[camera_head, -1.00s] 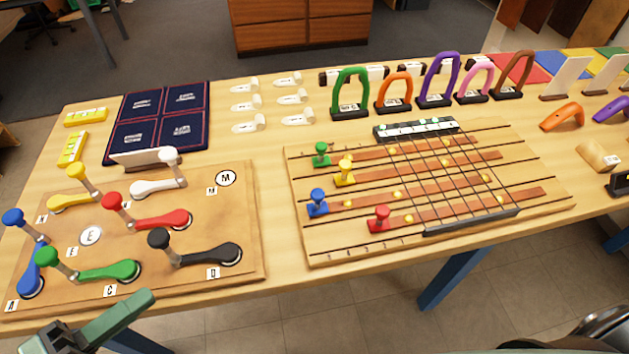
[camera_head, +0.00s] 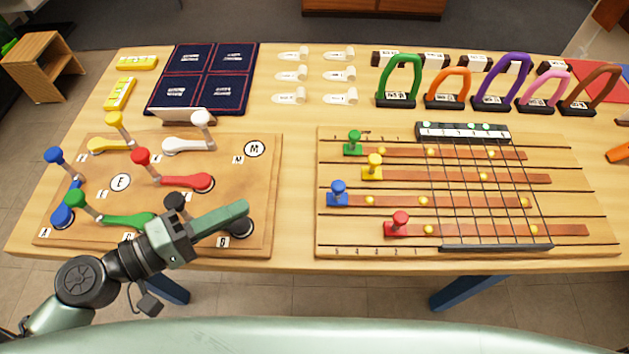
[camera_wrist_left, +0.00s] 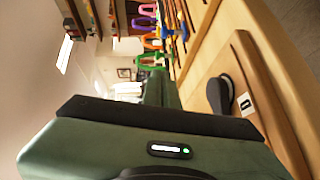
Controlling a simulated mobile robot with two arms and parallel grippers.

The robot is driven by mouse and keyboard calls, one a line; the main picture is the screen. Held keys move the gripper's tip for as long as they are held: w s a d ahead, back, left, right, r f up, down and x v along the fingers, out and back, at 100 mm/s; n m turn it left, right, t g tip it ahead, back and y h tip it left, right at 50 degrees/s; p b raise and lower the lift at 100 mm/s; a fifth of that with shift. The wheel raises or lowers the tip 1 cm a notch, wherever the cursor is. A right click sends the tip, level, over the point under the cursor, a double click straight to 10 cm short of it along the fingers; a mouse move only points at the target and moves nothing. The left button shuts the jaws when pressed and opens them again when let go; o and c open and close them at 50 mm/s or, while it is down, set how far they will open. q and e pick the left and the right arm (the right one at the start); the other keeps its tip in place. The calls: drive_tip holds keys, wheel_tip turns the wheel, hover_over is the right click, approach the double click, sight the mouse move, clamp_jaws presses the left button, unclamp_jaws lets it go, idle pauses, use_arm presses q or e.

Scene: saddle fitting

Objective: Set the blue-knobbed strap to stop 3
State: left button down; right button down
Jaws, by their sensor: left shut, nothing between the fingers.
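The blue-knobbed strap (camera_head: 430,201) lies along its groove on the right-hand wooden board. Its blue knob (camera_head: 338,190) stands upright at the strap's left end, near the board's left edge. A yellow stud (camera_head: 369,200) sits on the strap just right of the knob. My left gripper (camera_head: 246,208) is shut and empty above the lever board, over the black lever, well left of the blue knob. In the left wrist view the gripper body hides most of the foreground. My right gripper is not in view.
Green (camera_head: 353,146), yellow (camera_head: 372,163) and red (camera_head: 400,221) knobs stand close around the blue one. Thin dark wires cross the right half of the board toward a black bar (camera_head: 497,248). Coloured arches stand behind.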

use_arm(q)
drive_tip(key=p+x, duration=0.2)
drive_tip(key=x, duration=0.1)
drive_tip(key=p+x, duration=0.1)
drive_tip(key=x, duration=0.3)
drive_tip(key=p+x, duration=0.2)
drive_tip(key=x, duration=0.2)
drive_tip(key=shift+w+d+r+p, duration=0.1)
drive_tip(key=shift+r+p, duration=0.25)
drive_tip(key=d+p, duration=0.1)
drive_tip(key=d+f, duration=0.1)
drive_tip(key=d, duration=0.1)
drive_tip(key=shift+d+p, duration=0.25)
drive_tip(key=shift+p, duration=0.1)
drive_tip(key=shift+s+d+f, duration=0.2)
drive_tip(key=shift+d+f, duration=0.05)
drive_tip(key=shift+d, duration=0.2)
